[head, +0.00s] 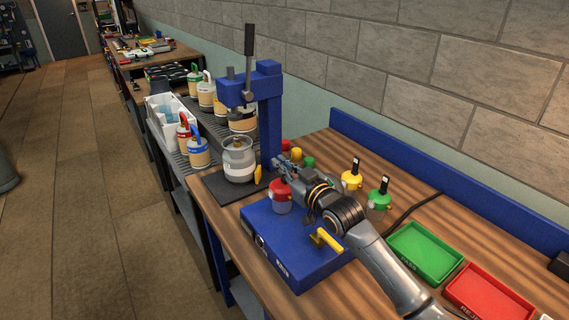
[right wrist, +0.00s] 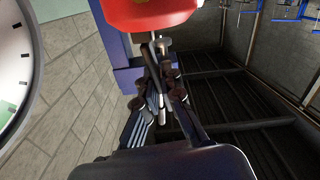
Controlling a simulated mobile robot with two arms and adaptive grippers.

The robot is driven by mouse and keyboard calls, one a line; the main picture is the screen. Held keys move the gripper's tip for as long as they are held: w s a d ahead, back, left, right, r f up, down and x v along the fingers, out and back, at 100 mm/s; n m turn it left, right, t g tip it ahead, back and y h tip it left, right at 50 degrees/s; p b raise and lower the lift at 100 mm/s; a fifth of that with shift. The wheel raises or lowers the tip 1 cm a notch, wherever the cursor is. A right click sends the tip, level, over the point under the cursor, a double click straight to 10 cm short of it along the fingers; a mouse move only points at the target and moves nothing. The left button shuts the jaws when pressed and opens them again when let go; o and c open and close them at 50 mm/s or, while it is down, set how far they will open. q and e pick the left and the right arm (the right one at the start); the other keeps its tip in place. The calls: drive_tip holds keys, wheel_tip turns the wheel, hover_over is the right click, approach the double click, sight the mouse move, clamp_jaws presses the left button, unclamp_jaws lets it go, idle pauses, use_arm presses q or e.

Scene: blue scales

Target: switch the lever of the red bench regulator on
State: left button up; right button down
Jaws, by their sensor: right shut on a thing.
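The red bench regulator (head: 281,197) sits on top of a blue box (head: 290,268) on the wooden bench. In the right wrist view its red body (right wrist: 150,12) is at the top edge. My right gripper (head: 284,172) reaches over the box from the right and is at the regulator's upper side. In the right wrist view the gripper (right wrist: 157,95) is shut on a thin grey metal lever (right wrist: 152,58) beside the red body. In the head view the fingers hide most of the lever, so its exact position is hard to tell. My left gripper is out of view.
A yellow regulator (head: 351,180) and a green one (head: 378,199) stand behind my arm. A yellow handle (head: 327,239) is on the blue box. A blue press (head: 268,110) and grey cylinder (head: 238,160) stand left. Green (head: 426,252) and red (head: 490,298) trays lie right.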

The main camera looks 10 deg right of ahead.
sight(273, 188)
drive_tip(key=n, duration=0.1)
drive_tip(key=a+n, duration=0.1)
drive_tip(key=n, duration=0.1)
drive_tip(key=shift+s+a+f+n, duration=0.15)
drive_tip(key=shift+s+f+n, duration=0.05)
drive_tip(key=shift+s+n, duration=0.1)
drive_tip(key=n, duration=0.2)
drive_tip(key=shift+s+a+f+n+p, duration=0.15)
drive_tip(key=shift+a+f+n+p, duration=0.2)
drive_tip(key=shift+a+n+p, duration=0.05)
drive_tip(key=n, duration=0.1)
drive_tip(key=a+f+n, duration=0.1)
drive_tip(key=n, duration=0.1)
drive_tip(key=shift+s, duration=0.15)
drive_tip(key=shift+s+a+f+n, duration=0.1)
drive_tip(key=shift+f+n, duration=0.2)
drive_tip(key=shift+n, duration=0.5)
drive_tip(key=shift+a+f+n, duration=0.1)
drive_tip(key=shift+f+n, duration=0.15)
drive_tip(key=shift+n, duration=0.55)
drive_tip(key=c, duration=1.5)
unclamp_jaws()
drive_tip(key=shift+f, duration=0.1)
